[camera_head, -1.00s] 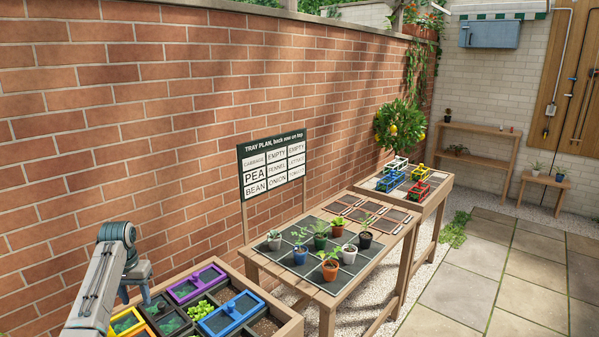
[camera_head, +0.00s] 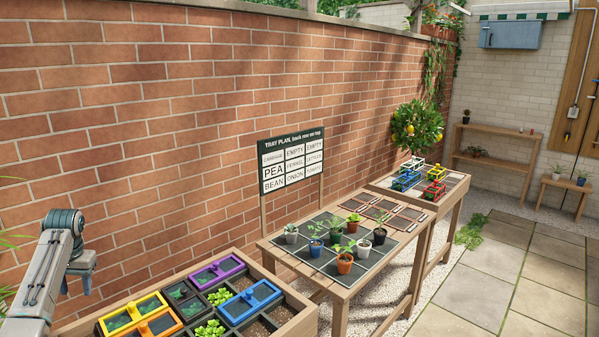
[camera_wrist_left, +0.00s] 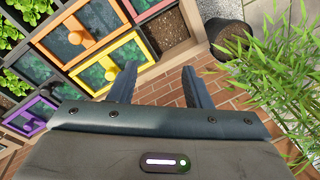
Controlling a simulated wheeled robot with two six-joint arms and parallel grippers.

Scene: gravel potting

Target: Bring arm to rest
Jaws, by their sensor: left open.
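My left arm comes in at the left edge of the head view, with its gripper (camera_head: 80,272) left of the planting tray and in front of the brick wall. In the left wrist view the two dark fingers (camera_wrist_left: 160,86) stand well apart with nothing between them. Past them in that view lie the tray's yellow-framed lid (camera_wrist_left: 118,62) and orange-framed lid (camera_wrist_left: 76,38). The fingers appear clear of the tray. My right gripper shows in neither view.
The wooden planting tray (camera_head: 300,325) holds colored lids and seedlings. A table (camera_head: 341,292) with potted plants stands beyond it, by the plan sign (camera_head: 290,160). A leafy plant (camera_wrist_left: 280,80) and dark pot (camera_wrist_left: 226,40) are at the right of the wrist view.

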